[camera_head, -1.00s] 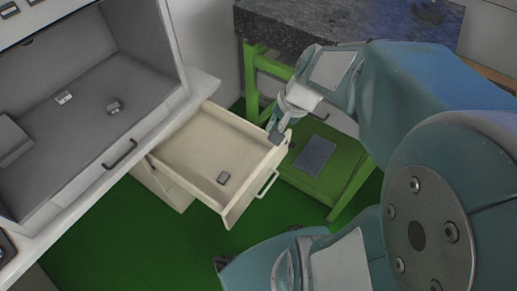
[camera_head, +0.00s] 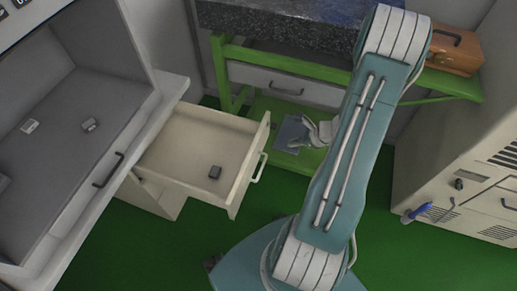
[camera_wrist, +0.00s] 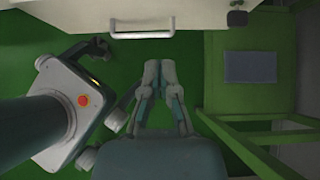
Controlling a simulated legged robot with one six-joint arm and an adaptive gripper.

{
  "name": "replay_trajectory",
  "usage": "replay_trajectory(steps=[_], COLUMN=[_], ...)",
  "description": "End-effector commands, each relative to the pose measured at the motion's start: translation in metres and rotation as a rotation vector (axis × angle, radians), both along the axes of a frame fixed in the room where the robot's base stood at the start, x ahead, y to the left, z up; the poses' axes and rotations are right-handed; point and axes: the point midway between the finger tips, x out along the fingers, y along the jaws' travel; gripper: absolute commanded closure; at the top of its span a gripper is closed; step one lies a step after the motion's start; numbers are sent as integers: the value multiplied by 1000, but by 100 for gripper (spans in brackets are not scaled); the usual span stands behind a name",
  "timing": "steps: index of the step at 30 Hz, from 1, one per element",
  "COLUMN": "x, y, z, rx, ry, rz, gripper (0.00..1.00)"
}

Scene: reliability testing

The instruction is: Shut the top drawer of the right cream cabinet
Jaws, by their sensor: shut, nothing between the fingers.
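In the wrist view the drawer front (camera_wrist: 60,14) and handle (camera_wrist: 142,34) are at the top. My gripper (camera_wrist: 159,66) is shut and empty, pointing at the drawer front, apart from it and just below the handle in that picture. In the head view my gripper (camera_head: 301,143) shows just right of the drawer, partly hidden by my arm.
A green-framed bench (camera_head: 235,52) with a dark stone top stands behind, a grey panel (camera_head: 290,133) on its lower shelf. A vented cabinet (camera_head: 455,170) stands at right, and an orange box (camera_head: 455,50) at upper right. Green floor (camera_head: 190,250) is clear before the drawer.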

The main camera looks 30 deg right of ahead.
Motion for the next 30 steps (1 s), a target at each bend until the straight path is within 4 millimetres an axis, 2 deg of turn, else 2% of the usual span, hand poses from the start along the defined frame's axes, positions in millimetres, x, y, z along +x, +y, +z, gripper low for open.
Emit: replay_trajectory(steps=[4,8,21,24,30], x=[0,9,55,69,84], y=[-1,8,44,54,65], z=[-9,-20,-78,-76,-76], rx=[15,15,12,10,10], ry=[8,9,8,5,5], rz=[-28,-23,-21,-18,-21], gripper=[100,100,100,100,100])
